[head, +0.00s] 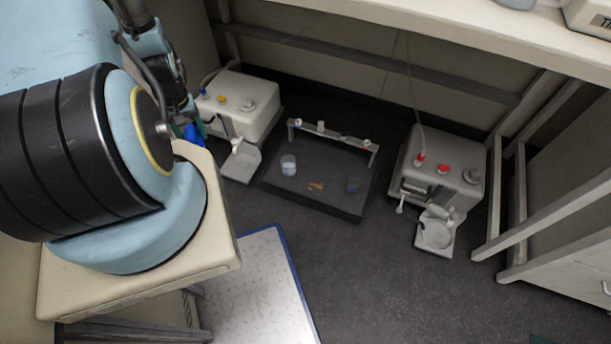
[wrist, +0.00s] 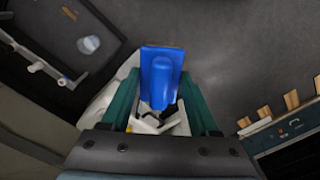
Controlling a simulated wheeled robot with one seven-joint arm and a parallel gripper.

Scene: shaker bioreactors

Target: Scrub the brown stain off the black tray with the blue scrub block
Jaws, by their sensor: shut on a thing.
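The black tray (head: 325,203) lies on the dark floor between two white machines, with a brown stain (head: 316,186) on its top, right of the clear cup. My gripper (wrist: 160,78) is shut on the blue scrub block (wrist: 162,64), with one green finger on each side. In the head view the block (head: 193,134) is a small blue patch beside the left machine, mostly hidden by my arm. It is held away from the tray, to its left.
A clear cup (head: 288,165) and a dark blue cup (head: 352,186) stand on the tray. A low rack bar (head: 330,136) runs along its back. The left machine (head: 240,102) and right machine (head: 445,165) flank it.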

